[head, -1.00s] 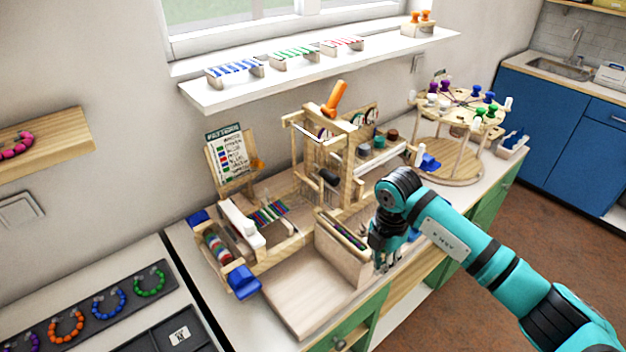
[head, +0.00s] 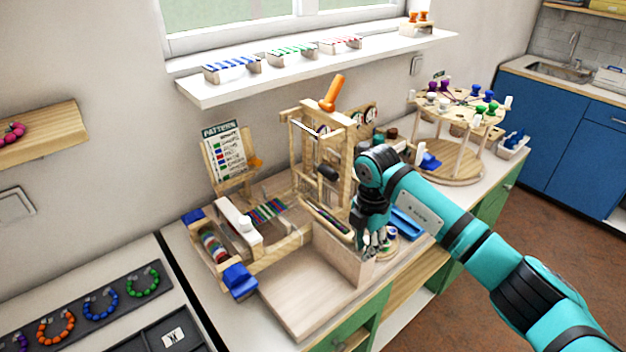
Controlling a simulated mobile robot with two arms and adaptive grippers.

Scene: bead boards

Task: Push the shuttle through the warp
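The shuttle (head: 328,220) looks like a slim wooden boat with dark, coloured thread. It lies at the top of a light wooden box beside the loom. The loom (head: 325,175) is a wooden frame with an orange handle on top. Its multicoloured warp (head: 266,210) stretches to its left, left of the shuttle. My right gripper (head: 377,244) points down close to the shuttle's right end, by the box's right end. I cannot tell whether it touches the shuttle, and its finger opening is unclear. My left gripper is out of view.
The wooden box (head: 345,262) stands at the bench's front. A pattern card (head: 223,155) stands behind the warp. A blue tray (head: 408,224) lies right of my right gripper, and a round peg stand (head: 455,172) is farther right. A window shelf (head: 320,68) runs above.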

